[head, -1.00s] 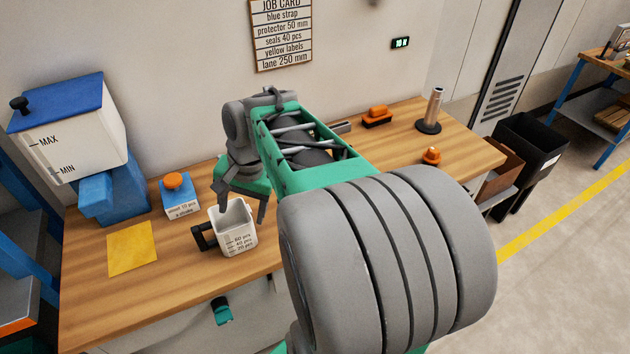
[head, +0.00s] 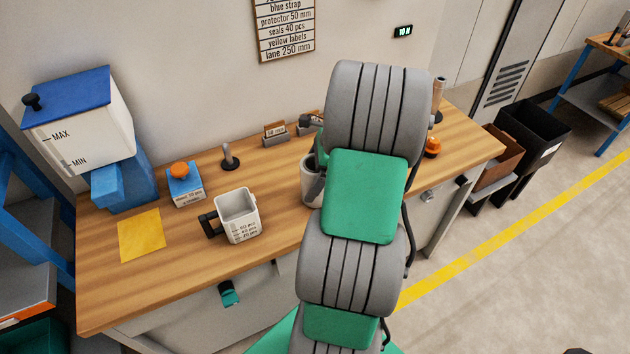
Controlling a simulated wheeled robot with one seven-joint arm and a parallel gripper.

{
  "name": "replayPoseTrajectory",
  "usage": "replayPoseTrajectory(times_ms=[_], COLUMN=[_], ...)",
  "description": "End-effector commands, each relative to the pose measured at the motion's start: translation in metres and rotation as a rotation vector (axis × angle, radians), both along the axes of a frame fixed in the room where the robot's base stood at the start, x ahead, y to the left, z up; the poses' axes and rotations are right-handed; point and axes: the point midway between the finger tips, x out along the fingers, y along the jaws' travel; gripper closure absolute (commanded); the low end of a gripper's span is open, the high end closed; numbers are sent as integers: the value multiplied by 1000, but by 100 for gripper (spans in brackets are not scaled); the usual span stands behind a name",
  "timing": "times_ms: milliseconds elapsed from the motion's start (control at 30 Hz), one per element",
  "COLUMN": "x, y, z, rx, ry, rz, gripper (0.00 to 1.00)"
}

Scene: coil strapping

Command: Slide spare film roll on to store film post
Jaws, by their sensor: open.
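A pale grey cylinder (head: 307,187), which may be the spare film roll, stands on the bench at the middle. My arm covers its right side. A thin grey part of my gripper (head: 317,172) shows at its upper edge; the fingertips are mostly hidden, and I cannot tell whether they touch it. The gripper is open. A short post on a dark round base (head: 230,160) stands bare at the back left. I cannot tell which is the store film post.
A white handled container (head: 238,216), a yellow sheet (head: 141,234) and a blue box with an orange knob (head: 185,184) are on the left of the bench. Small card holders (head: 275,134) stand at the back. An orange item (head: 432,147) sits at the right. The front left is clear.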

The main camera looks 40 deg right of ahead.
Motion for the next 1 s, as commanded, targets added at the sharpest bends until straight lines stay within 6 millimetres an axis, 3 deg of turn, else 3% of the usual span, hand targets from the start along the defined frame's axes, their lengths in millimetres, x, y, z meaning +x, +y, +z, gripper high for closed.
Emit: replayPoseTrajectory(times_ms=[167, 1000], x=[0, 0], y=[0, -1], z=[0, 1], rx=[-1, -1], ry=[-1, -1], rz=[0, -1], gripper=[1, 70])
